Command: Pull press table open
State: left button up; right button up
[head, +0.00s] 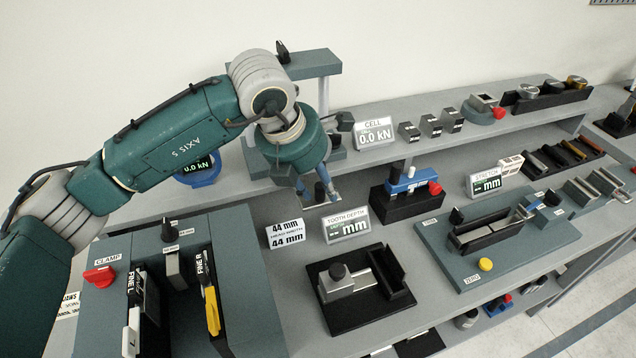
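My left gripper (318,196) hangs from the teal arm (170,140), which comes in from the left. Its fingers point down in front of the rear shelf, by a small pale surface. The fingertips are small and partly overlapped, so I cannot tell whether they are open or shut. Behind my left wrist stands a teal frame with an upright column and a top block (314,64) with a black knob; it may be the press. Its lower part is mostly hidden by my arm, so I cannot make out a press table for certain. My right gripper is not in view.
A clamp fixture (250,290) with a red knob stands front left. A tooth depth display (347,224), a black-based fixture (345,318) and a blue device (408,184) stand on the bench. A teal stretch fixture (445,262) is at right. Small blocks line the rear shelf.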

pick_arm(q)
jog(key=shift+a, duration=0.1)
jog(key=v, duration=1.2)
